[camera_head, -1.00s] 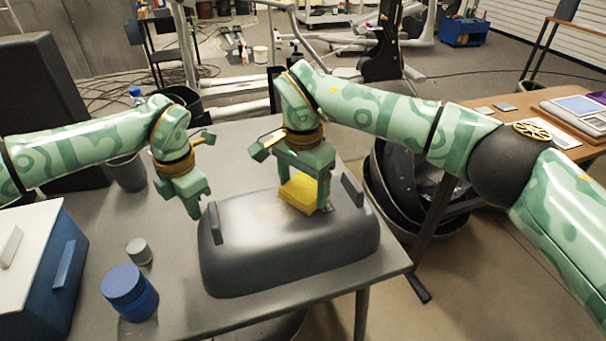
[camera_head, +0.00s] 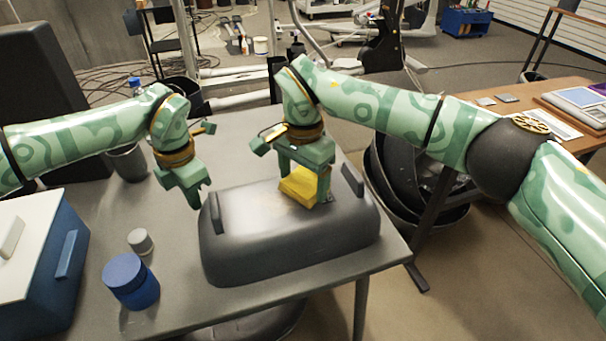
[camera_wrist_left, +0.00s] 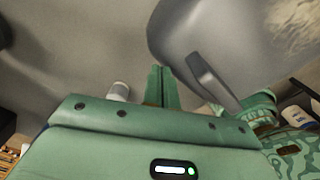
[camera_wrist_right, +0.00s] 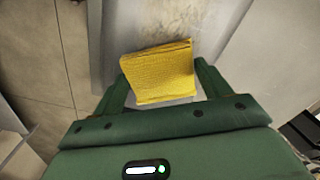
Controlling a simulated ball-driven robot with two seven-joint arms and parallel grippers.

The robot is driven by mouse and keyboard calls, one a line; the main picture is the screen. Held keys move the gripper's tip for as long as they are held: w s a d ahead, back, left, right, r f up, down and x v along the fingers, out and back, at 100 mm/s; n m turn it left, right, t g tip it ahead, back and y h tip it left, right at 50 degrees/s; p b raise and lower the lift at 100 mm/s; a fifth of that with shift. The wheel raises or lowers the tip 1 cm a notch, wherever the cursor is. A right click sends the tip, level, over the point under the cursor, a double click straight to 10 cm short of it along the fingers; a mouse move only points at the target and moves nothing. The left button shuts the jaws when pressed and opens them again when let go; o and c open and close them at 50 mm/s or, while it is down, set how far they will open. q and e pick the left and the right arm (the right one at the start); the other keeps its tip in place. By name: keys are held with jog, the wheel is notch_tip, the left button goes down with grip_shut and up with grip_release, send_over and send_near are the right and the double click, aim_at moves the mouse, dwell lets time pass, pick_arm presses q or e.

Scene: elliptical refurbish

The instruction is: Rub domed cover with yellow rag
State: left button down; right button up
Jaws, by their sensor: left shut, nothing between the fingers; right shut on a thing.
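The grey domed cover (camera_head: 285,240) lies on the table with an upright handle at each end. It also shows in the left wrist view (camera_wrist_left: 185,35), with a pale smudged patch on its top at the right. My right gripper (camera_head: 308,198) is shut on the folded yellow rag (camera_head: 299,187), holding it at the cover's top. The rag spans between the fingers in the right wrist view (camera_wrist_right: 158,72). My left gripper (camera_head: 195,203) is shut and empty, beside the cover's left handle (camera_head: 214,212). The cover's surface under the rag is hidden.
A blue jar (camera_head: 131,284) and a small grey-lidded container (camera_head: 140,241) stand left of the cover. A blue and white box (camera_head: 45,260) sits at the table's left edge. Dark bins (camera_head: 395,185) stand on the floor right of the table.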

aim_at(287, 185)
jog(key=shift+f, duration=0.55)
jog(key=shift+s+a+r, duration=0.1)
jog(key=shift+s+a, duration=0.1)
jog(key=shift+a, duration=0.6)
jog(key=shift+s+a, duration=0.2)
jog(key=shift+a, duration=0.6)
jog(key=shift+s+a, duration=0.35)
jog(key=shift+a, duration=0.8)
jog(key=shift+s+a, duration=0.3)
jog(key=shift+a, duration=0.9)
jog(key=shift+s+a, duration=0.35)
jog(key=shift+a, duration=0.8)
jog(key=shift+w+d, duration=0.4)
jog(key=shift+d, duration=1.1)
jog(key=shift+w+d, duration=0.45)
jog(key=shift+d, duration=1.1)
jog(key=shift+w+d, duration=0.4)
jog(key=shift+d, duration=1.1)
jog(key=shift+w+d, duration=0.15)
jog(key=shift+d, duration=0.45)
jog(key=shift+s+a, duration=0.5)
jog(key=shift+a, duration=1.2)
jog(key=shift+s+a, duration=0.55)
jog(key=shift+a, duration=1.1)
jog(key=shift+s+a, duration=0.5)
jog(key=shift+a, duration=1.2)
